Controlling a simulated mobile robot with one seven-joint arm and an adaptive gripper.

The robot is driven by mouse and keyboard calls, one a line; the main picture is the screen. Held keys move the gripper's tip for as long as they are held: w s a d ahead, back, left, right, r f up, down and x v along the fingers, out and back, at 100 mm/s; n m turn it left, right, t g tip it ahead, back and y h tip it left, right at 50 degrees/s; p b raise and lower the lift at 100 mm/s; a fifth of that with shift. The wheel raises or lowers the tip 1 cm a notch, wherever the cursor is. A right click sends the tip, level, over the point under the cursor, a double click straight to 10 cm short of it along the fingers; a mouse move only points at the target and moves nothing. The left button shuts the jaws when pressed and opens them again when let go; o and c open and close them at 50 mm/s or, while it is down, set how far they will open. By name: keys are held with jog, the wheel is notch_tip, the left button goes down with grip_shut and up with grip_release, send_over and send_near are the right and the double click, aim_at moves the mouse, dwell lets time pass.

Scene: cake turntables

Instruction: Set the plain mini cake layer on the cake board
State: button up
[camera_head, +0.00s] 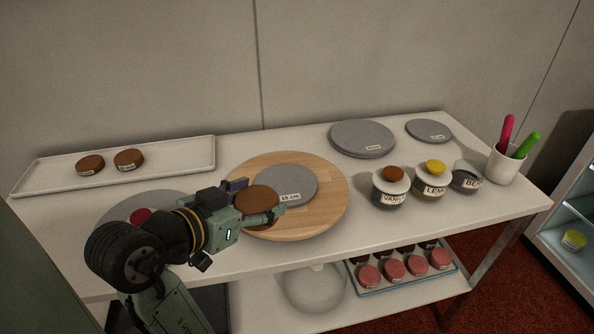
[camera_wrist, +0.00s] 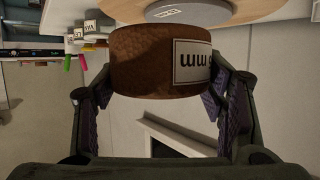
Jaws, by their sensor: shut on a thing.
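My gripper (camera_head: 258,203) is shut on a brown mini cake layer (camera_head: 257,203), which also shows large in the wrist view (camera_wrist: 155,62) with a white label on its side. The label is upside down there and only partly readable. The held layer is over the left front of the wooden turntable (camera_head: 325,212). A grey cake board (camera_head: 290,181) labelled "15 cm" lies on the turntable, just right of and behind the held layer. In the head view the layer overlaps the board's left edge; I cannot tell whether they touch. Two similar brown layers (camera_head: 90,165) (camera_head: 129,159) sit on the white tray.
The white tray (camera_head: 190,155) is at the back left. Grey boards (camera_head: 361,139) (camera_head: 429,130) lie at the back right. Labelled jars (camera_head: 390,187) and a cup of spatulas (camera_head: 504,164) stand at right. A grey disc (camera_head: 120,211) with a red item is partly behind my arm.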

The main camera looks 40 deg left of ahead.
jog(key=b, duration=0.3)
send_over(286, 182)
jog(key=shift+s+d+f, duration=0.1)
jog(key=shift+s+f, duration=0.1)
jog(key=shift+f, duration=0.55)
jog(key=shift+w+f, duration=0.1)
jog(key=shift+w, duration=0.05)
jog(key=shift+f+b, duration=1.35)
jog(key=shift+f, duration=0.5)
jog(key=o, duration=1.2)
jog(key=shift+r, duration=0.1)
